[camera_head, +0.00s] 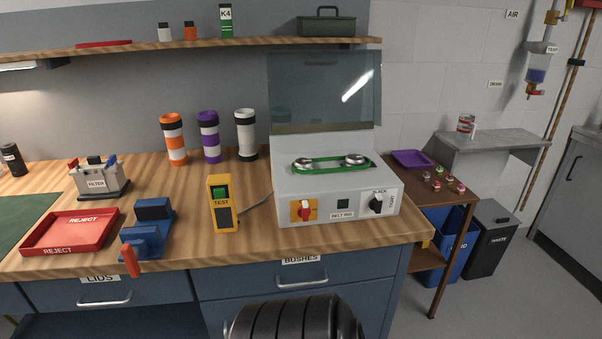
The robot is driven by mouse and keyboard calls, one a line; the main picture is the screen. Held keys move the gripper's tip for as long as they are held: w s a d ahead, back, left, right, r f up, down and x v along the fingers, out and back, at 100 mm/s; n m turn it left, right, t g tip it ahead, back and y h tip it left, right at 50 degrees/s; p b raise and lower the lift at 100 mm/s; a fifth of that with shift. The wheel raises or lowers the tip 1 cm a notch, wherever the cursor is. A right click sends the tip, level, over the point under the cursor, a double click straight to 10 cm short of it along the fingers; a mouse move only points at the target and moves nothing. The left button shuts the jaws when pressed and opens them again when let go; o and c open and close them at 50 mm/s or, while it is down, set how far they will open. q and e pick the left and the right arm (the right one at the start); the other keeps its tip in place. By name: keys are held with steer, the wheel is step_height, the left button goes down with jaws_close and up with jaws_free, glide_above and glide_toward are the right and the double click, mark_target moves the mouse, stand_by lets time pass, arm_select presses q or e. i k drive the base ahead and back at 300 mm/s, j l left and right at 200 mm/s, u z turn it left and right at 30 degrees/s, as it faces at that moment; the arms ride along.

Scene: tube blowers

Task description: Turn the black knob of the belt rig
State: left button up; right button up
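The belt rig (325,187) is a light grey box on the right end of the wooden bench. Its black knob (376,204) is on the right of the front face, on a white plate with small lettering, partly legible as "SLACK". A red knob on a yellow plate (303,210) is at the left of the face. A green belt (331,164) runs around two pulleys on top, under a raised clear lid (322,92). A dark ribbed part of my own body shows at the bottom edge. Neither gripper is in view.
A yellow tester (222,204) with a cable stands left of the rig. A blue vise (148,228) and a red reject tray (70,232) are farther left. Orange, purple and white tubes stand behind. A lower side table (453,205) is at the right. Bench space before the rig is narrow.

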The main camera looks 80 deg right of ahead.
mark_target(375, 204)
steer(key=z, duration=2.9)
steer(key=i+l, duration=0.1)
steer(key=l, duration=0.35)
steer(key=i+l+u, duration=0.15)
steer(key=l, duration=0.3)
steer(key=i+l, duration=0.1)
steer(key=l, duration=0.35)
steer(key=u, duration=0.05)
